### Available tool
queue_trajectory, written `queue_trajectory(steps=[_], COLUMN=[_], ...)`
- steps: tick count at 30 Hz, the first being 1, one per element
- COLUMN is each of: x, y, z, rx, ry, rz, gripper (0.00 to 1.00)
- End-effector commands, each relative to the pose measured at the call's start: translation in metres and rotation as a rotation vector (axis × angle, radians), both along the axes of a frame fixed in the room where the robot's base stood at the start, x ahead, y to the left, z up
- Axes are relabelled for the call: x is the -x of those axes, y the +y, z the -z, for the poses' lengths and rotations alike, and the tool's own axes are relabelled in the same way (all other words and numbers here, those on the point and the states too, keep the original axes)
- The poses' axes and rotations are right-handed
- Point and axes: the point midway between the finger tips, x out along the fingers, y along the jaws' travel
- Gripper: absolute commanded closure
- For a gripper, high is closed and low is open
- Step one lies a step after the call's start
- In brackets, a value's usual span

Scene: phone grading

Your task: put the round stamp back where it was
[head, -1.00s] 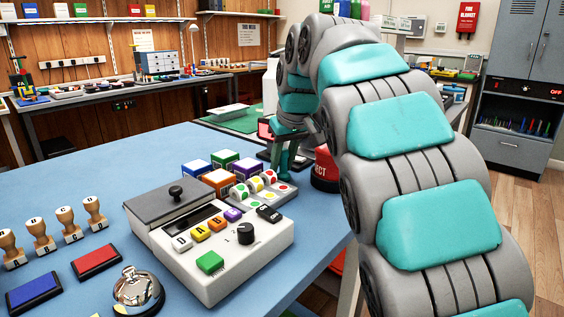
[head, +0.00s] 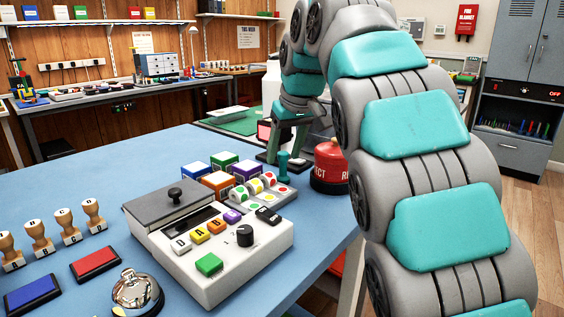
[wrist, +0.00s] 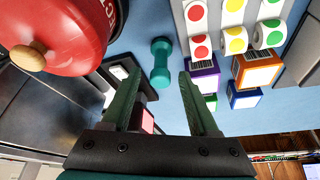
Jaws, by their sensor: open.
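The round stamp, a teal piece with a knobbed handle (head: 283,167), stands upright on the blue table near its far right edge. It stands between the rolls of coloured dot labels and the red drum. In the wrist view the stamp (wrist: 161,62) shows just beyond the fingertips, between their lines. My gripper (head: 286,146) is open and empty, just above and behind the stamp in the head view. Its two green fingers (wrist: 160,78) are spread apart, and no contact with the stamp shows.
The red drum (head: 329,168) with a wooden knob is close on the right; it looms in the wrist view (wrist: 70,30). Label rolls (head: 262,186) and coloured boxes (head: 219,183) crowd the left. A button console (head: 225,235) and wooden stamps (head: 67,227) are nearer.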

Motion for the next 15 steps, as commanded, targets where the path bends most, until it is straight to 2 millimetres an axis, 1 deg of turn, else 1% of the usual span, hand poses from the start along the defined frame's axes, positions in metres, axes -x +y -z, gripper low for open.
queue_trajectory(steps=[1,6,14,15], x=[0.002,0.011,0.019,0.022], y=[-0.001,-0.006,-0.011,-0.012], z=[-0.009,-0.031,-0.055,-0.065], rx=[0.0,0.001,0.001,0.0], ry=[-0.004,-0.004,-0.001,0.001], rz=[-0.001,-0.002,-0.001,0.0], gripper=[0.4,0.4,0.4,0.4])
